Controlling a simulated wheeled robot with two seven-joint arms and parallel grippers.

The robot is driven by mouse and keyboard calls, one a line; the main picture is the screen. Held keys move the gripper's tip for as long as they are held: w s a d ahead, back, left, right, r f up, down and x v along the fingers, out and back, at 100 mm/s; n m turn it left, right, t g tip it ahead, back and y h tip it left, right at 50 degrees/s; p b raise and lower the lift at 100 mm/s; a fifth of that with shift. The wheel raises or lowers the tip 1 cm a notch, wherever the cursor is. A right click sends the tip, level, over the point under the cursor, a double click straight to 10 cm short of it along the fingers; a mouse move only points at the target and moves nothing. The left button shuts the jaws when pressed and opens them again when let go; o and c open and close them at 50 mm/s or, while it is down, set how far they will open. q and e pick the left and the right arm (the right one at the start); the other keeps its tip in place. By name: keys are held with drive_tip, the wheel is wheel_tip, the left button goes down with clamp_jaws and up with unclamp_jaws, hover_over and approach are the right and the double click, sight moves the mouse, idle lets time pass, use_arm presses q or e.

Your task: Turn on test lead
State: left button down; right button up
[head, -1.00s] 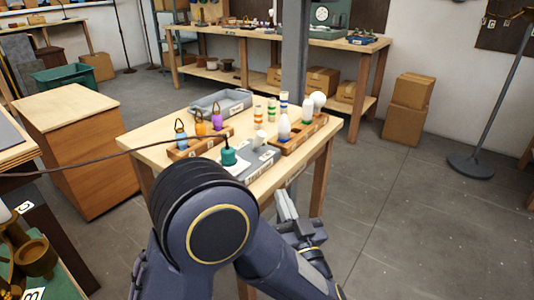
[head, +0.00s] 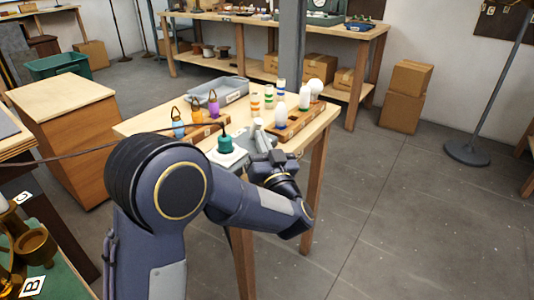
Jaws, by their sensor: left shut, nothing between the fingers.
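The test lead appears to be the dark cord (head: 95,150) that runs in from the left to a teal plug-like piece (head: 225,145). That piece stands upright on a white plate (head: 222,159) at the near side of the small wooden table (head: 150,122). My left gripper (head: 262,142) is over the table's near right edge, to the right of the teal piece and apart from it. It is shut and empty. My forearm and wrist hide part of the grey block beside the plate. No switch can be made out. My right gripper is out of view.
Wooden racks hold colored lantern-like pieces (head: 195,106) and white bulbs (head: 281,116) close to my left gripper. A grey tray (head: 232,86) lies behind. Brass parts (head: 36,246) stand at lower left.

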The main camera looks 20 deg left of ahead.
use_arm(q)
drive_tip(key=shift+w+a+r, duration=0.1)
drive_tip(key=shift+w+a, duration=0.05)
drive_tip(key=shift+w, duration=0.05)
idle(0.3)
